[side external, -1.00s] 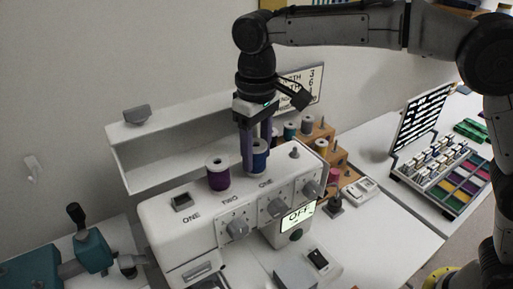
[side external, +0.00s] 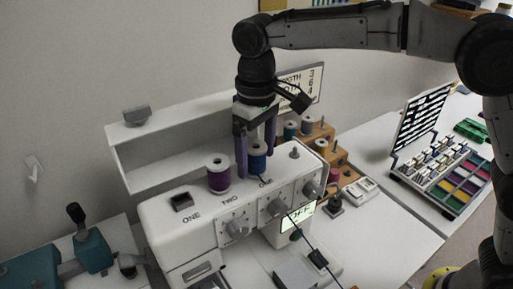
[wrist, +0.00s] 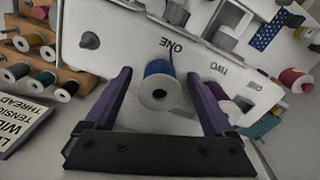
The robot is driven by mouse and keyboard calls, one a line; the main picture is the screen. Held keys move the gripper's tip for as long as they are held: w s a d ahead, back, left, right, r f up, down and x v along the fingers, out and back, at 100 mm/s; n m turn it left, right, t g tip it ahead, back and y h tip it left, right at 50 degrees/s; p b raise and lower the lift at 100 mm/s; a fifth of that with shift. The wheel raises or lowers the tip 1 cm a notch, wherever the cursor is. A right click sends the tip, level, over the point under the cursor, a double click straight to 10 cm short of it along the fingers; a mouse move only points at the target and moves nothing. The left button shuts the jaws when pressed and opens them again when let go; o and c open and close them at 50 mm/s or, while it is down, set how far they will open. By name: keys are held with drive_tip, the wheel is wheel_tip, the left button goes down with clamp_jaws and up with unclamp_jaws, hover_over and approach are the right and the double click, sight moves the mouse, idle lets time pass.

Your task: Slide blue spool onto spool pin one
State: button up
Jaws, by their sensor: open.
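The blue spool (side external: 257,158) stands upright on top of the white sewing machine (side external: 160,222), behind a label reading ONE. It also shows in the wrist view (wrist: 160,86), with its round end facing the camera. Whether a pin runs through it I cannot tell. My gripper (side external: 256,164) is open around the spool, pointing down. In the wrist view my gripper's fingers (wrist: 160,100) stand either side of the spool with gaps between.
A purple spool (side external: 218,174) stands close to the left finger, by the label TWO. A bare peg (side external: 294,151) is to the right. A wooden rack (side external: 328,144) holds several spools behind. A dark thread (side external: 304,238) runs down the machine's front.

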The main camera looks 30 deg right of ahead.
wheel_tip(320, 180, up, 14)
idle(0.6)
drive_tip(key=shift+f, duration=0.1)
drive_tip(key=s+d+r+m+t, duration=0.15)
drive_tip(key=s+d+r, duration=0.25)
drive_tip(key=d+r, duration=0.4)
drive_tip(key=s+d+m+t, duration=0.1)
drive_tip(key=s+d+m, duration=0.1)
drive_tip(key=s+d, duration=0.7)
drive_tip(key=s+d+f+t, duration=0.1)
drive_tip(key=s+d+f, duration=0.1)
drive_tip(key=s+f, duration=0.2)
drive_tip(key=s+d+f+t, duration=0.1)
drive_tip(key=s+f, duration=0.3)
drive_tip(key=f, duration=0.6)
drive_tip(key=s+d+f+t, duration=0.1)
drive_tip(key=s+d+f, duration=0.2)
drive_tip(key=f, duration=0.4)
drive_tip(key=shift+s+d+f, duration=0.2)
drive_tip(key=shift+s+f, duration=0.15)
drive_tip(key=shift+s, duration=0.1)
